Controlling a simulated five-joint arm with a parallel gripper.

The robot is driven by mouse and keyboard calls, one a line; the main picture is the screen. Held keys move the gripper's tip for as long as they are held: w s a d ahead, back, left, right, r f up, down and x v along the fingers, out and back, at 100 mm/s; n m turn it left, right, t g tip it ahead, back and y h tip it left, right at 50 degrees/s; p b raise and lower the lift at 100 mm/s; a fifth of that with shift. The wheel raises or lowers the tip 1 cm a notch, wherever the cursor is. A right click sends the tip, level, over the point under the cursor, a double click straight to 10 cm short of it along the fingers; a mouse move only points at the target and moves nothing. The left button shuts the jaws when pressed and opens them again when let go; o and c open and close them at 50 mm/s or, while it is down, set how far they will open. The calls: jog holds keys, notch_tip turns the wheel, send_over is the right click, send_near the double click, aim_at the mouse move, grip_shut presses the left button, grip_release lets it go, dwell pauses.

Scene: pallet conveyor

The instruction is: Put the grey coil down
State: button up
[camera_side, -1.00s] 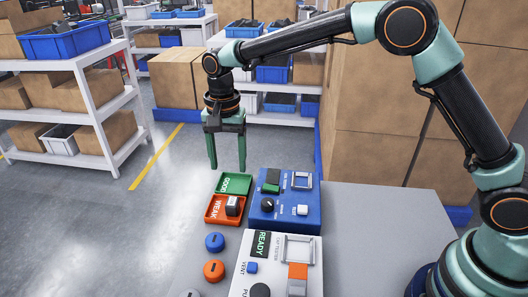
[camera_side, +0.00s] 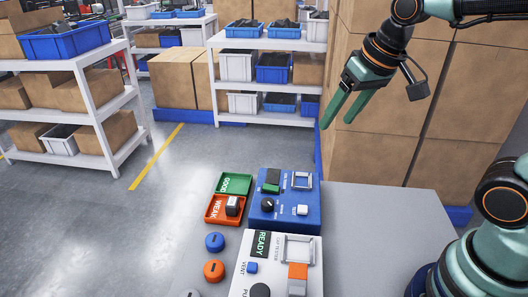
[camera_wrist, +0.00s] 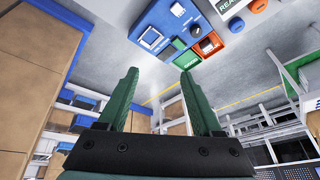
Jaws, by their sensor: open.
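A small grey block with a dark side (camera_side: 232,205), which I take for the grey coil, stands in the orange WEAK tray (camera_side: 212,219). It also shows small in that tray in the wrist view (camera_wrist: 207,45). The green GOOD tray (camera_side: 235,183) sits just behind and looks empty. My gripper (camera_side: 336,122) is open and empty, tilted in the air to the upper right of the trays, well apart from them. In the wrist view my gripper's two green fingers (camera_wrist: 160,75) stand apart with nothing between them.
A blue tester box (camera_side: 285,215) with a knob stands right of the trays. A white READY panel (camera_side: 240,280) is in front of it. A blue disc (camera_side: 214,242) and an orange disc (camera_side: 213,271) lie at left. The grey table (camera_side: 385,235) is clear at right. Stacked cartons (camera_side: 385,150) stand behind.

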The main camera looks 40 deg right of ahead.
jog(key=shift+n+t, duration=0.5)
jog(key=shift+n, duration=0.3)
jog(key=shift+s+d+f, duration=0.25)
jog(key=shift+s+d, duration=0.1)
jog(key=shift+s, duration=0.25)
jog(key=shift+s+d+f, duration=0.25)
jog(key=shift+s+d, duration=0.1)
jog(key=shift+s, duration=0.3)
jog(key=shift+s+d+f, duration=0.25)
jog(key=shift+s+d, duration=0.1)
jog(key=shift+s, duration=0.25)
